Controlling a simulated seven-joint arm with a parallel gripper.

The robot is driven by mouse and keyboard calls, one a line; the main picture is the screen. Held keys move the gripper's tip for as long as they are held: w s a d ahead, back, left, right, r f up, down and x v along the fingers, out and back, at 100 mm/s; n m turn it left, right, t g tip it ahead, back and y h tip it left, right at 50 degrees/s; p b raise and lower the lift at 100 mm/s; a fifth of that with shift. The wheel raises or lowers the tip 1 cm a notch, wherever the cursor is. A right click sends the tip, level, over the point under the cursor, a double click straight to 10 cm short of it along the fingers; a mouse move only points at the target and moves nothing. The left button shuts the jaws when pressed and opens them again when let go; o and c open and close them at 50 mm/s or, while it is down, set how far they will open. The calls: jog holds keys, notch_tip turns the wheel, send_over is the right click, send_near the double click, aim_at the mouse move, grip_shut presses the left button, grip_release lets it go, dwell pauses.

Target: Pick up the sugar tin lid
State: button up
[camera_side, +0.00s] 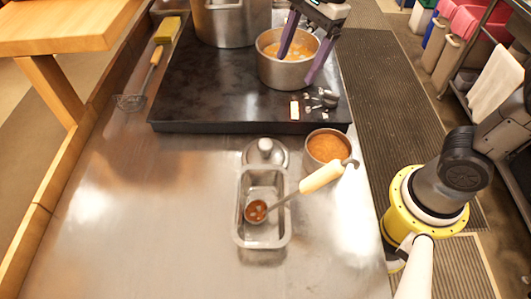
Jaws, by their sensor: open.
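A round metal lid (253,155) with a knob on top, the only lid I can make out, lies on the steel counter just behind a rectangular metal tin (240,225). Its near edge meets or passes behind the tin's far rim; I cannot tell if they touch. A round tin (312,158) filled with orange-brown contents stands open to the right of the lid. My gripper (296,69) is open, with two purple fingers spread at the small pot, well behind the lid. I cannot tell how far above the pot the fingers are.
A ladle (322,177) with a pale handle rests across the rectangular tin. The small pot (280,75) with orange food and a large pot (225,28) stand on the black cooktop (205,85). A strainer (130,102) lies left. The counter's left front is clear.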

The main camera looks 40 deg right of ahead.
jog(key=w+a+f+g, duration=0.2)
jog(key=w+a+f, duration=0.1)
jog(key=a+f, duration=0.25)
send_over(265, 143)
jog(key=shift+n, duration=0.3)
notch_tip(265, 143, down, 9)
jog(key=shift+w+d+r, duration=0.15)
jog(key=shift+s+f, duration=0.15)
jog(key=shift+f, duration=1.4)
jog(key=shift+s+f, duration=0.1)
jog(key=shift+f, duration=1.4)
grip_shut()
